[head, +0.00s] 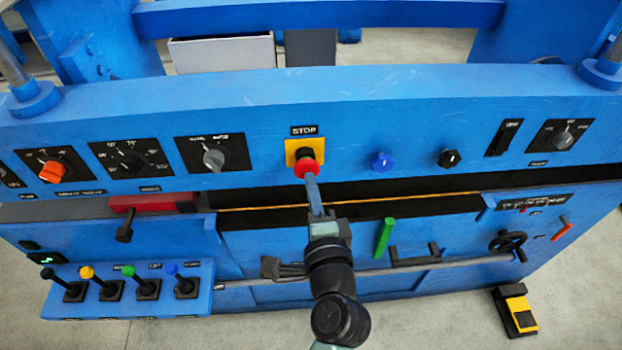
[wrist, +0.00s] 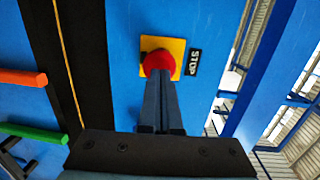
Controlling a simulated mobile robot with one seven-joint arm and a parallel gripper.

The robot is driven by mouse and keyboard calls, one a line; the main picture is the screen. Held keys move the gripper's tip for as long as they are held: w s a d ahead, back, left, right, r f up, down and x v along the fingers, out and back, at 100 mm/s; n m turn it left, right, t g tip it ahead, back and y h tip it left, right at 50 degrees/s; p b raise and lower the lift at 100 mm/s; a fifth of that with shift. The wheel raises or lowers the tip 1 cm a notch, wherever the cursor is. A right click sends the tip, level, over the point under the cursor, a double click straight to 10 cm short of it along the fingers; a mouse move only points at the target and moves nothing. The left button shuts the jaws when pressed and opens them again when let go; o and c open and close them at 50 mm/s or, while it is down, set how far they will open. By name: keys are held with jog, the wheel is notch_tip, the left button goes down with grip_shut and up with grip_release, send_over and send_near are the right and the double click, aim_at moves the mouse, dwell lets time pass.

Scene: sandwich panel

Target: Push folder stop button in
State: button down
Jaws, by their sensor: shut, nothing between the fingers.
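The red stop button (head: 306,166) sits on a square yellow plate (head: 291,146) under a black STOP label (head: 304,130), on the blue front panel. It also shows in the wrist view as a red button (wrist: 157,61) on its yellow plate (wrist: 150,43). My gripper (head: 310,177) is shut and empty. Its fingertips reach the lower part of the button in the head view and overlap its lower edge in the wrist view (wrist: 159,75). I cannot tell whether they touch it or how far in the button is.
Dials (head: 214,158) line the panel to the left; a blue knob (head: 382,161) and a black knob (head: 448,158) are on the right. Below are a dark slot, a green handle (head: 384,238) and a lever box (head: 190,305). A yellow pedal (head: 518,310) stands on the floor.

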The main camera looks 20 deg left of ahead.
aim_at(306, 163)
jog(key=shift+w+a, duration=0.25)
jog(key=shift+w, duration=0.1)
jog(key=shift+w+a+r, duration=0.15)
jog(key=shift+w+a, duration=0.25)
jog(key=shift+w, duration=0.3)
